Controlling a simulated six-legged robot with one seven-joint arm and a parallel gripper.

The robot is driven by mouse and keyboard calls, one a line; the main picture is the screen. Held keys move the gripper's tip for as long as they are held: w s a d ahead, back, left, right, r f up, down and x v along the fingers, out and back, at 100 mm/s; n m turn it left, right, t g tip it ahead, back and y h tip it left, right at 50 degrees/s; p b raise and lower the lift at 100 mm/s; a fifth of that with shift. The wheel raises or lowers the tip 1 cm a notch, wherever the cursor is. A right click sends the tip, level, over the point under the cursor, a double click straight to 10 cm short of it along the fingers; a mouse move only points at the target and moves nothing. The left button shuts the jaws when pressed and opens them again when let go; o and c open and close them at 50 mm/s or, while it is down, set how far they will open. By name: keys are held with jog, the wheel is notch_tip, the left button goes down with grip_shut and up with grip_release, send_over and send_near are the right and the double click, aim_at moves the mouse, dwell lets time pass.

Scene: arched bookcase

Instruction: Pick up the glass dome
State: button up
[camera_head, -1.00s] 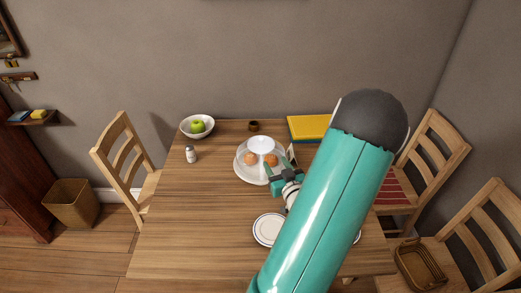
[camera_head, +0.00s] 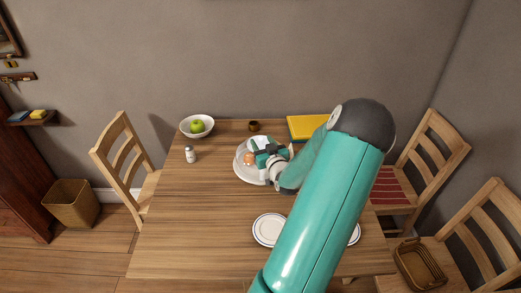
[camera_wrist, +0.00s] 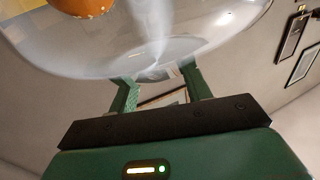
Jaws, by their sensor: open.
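The clear glass dome (camera_head: 247,149) sits on a round white plate (camera_head: 243,174) on the table, with orange-brown round pastries (camera_head: 248,158) under it. My gripper (camera_head: 260,151) is at the dome's upper right side and hides part of it. In the wrist view the curved glass of the dome (camera_wrist: 215,40) fills the top, with a pastry (camera_wrist: 84,5) seen through it. My two green fingers (camera_wrist: 160,88) are spread apart, tips close to the glass. I cannot tell whether they touch it.
A white bowl with a green apple (camera_head: 197,126), a shaker (camera_head: 190,155) and a small brown cup (camera_head: 253,126) stand around the plate. A yellow book (camera_head: 306,128) lies behind my arm. A small plate (camera_head: 269,230) is in front.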

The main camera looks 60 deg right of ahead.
grip_shut()
jog(key=shift+r, duration=0.2)
